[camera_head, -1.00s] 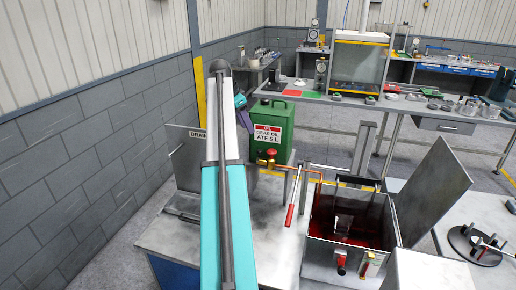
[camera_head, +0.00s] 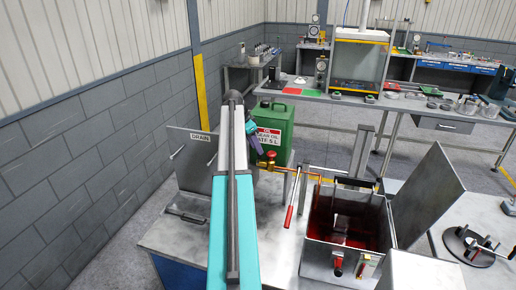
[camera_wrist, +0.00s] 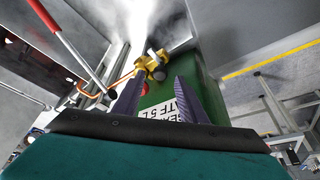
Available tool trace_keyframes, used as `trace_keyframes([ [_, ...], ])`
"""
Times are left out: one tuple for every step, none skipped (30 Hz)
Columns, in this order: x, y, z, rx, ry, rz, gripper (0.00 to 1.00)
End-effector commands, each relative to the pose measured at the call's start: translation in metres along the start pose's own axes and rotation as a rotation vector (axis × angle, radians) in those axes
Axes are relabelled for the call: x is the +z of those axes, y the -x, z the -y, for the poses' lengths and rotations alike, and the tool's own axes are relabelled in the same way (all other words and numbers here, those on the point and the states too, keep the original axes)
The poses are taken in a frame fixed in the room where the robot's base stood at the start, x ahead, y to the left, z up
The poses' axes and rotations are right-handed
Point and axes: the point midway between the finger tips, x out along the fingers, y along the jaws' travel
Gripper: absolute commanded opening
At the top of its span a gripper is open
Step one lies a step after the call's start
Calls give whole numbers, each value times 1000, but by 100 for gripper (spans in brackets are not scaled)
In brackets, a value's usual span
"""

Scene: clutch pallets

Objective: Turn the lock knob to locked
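I cannot tell for sure which part is the lock knob. A brass valve with a red knob (camera_head: 271,155) sits on the pipe in front of the green oil can (camera_head: 277,108); the brass valve also shows in the wrist view (camera_wrist: 154,64), just beyond my fingertips. Two small fittings, one red (camera_head: 338,261) and one yellowish (camera_head: 367,264), are on the front of the open metal tank (camera_head: 325,244). My gripper (camera_head: 255,146) is at the can's left side, above and left of the valve. In the wrist view my gripper (camera_wrist: 158,82) is open, with nothing between the fingers.
A red-handled lever (camera_head: 290,212) stands right of the valve, near a copper pipe (camera_head: 310,175). A raised lid (camera_head: 428,195) is at the tank's right, and a drain panel (camera_head: 190,160) stands at left. The metal bench top (camera_head: 262,238) is bare in front.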

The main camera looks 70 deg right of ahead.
Motion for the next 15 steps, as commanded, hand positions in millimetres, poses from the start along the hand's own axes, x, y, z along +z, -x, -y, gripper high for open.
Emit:
trace_keyframes([
  [-1, -4, 0, 0, 0, 0, 38],
  [-1, -7, 0, 0, 0, 0, 38],
  [-1, -10, 0, 1, 0, 0, 38],
  [-1, -13, 0, 1, 0, 0, 38],
  [-1, -16, 0, 1, 0, 1, 38],
  [-1, -18, 0, 1, 0, 0, 38],
  [-1, -20, 0, 0, 0, 0, 38],
  [-1, -22, 0, -1, -1, 0, 38],
  [-1, -23, 0, -1, -1, 0, 38],
  [-1, -25, 0, -1, -1, 0, 38],
  [-1, -26, 0, -1, -1, 0, 38],
  [-1, -26, 0, -1, -1, 0, 38],
  [-1, -27, 0, -1, -1, 0, 38],
  [-1, -27, 0, -1, -1, 0, 38],
  [-1, -28, 0, -1, -1, 0, 38],
])
